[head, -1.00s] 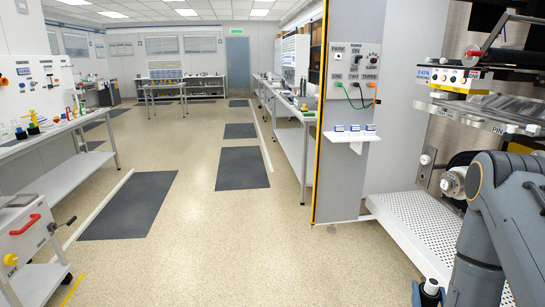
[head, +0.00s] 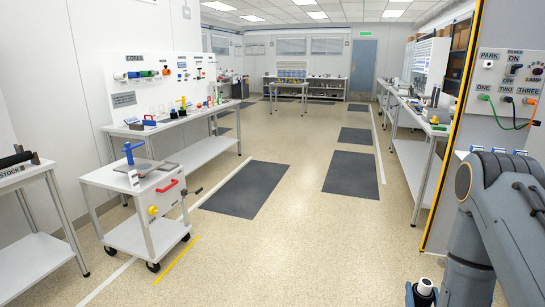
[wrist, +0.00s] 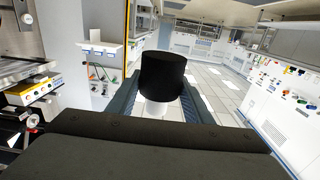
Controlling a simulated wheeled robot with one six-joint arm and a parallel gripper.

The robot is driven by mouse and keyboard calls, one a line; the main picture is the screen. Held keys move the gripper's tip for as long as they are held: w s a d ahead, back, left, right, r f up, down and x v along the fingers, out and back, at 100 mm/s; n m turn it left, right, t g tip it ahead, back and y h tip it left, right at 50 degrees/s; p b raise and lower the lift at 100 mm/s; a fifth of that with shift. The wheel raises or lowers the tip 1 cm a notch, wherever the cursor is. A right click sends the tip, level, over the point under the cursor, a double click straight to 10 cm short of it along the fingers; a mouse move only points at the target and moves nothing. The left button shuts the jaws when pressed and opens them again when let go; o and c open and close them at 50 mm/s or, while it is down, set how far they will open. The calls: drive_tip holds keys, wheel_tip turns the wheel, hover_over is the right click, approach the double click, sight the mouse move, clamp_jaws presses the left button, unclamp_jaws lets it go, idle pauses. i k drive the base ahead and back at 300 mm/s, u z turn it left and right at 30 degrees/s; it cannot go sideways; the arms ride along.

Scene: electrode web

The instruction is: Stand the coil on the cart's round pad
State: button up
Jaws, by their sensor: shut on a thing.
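My gripper (wrist: 160,106) is shut on the coil (wrist: 162,76) in the wrist view. The coil is a black cylinder with a white piece (wrist: 157,107) showing below it, between the two fingers. I cannot make out the round pad.
A stock table (head: 30,177) stands left of the cart, and a long bench (head: 190,118) runs behind it. A yellow-edged panel (head: 500,110) with coloured cables stands at the right. Open floor (head: 290,240) lies between, with dark mats further back.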

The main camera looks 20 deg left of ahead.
sight(144, 166)
drive_tip(key=u, duration=0.85)
drive_tip(key=i, duration=0.95)
drive_tip(key=u, duration=1.2)
drive_tip(key=i, duration=1.6)
drive_tip(key=u, duration=0.3)
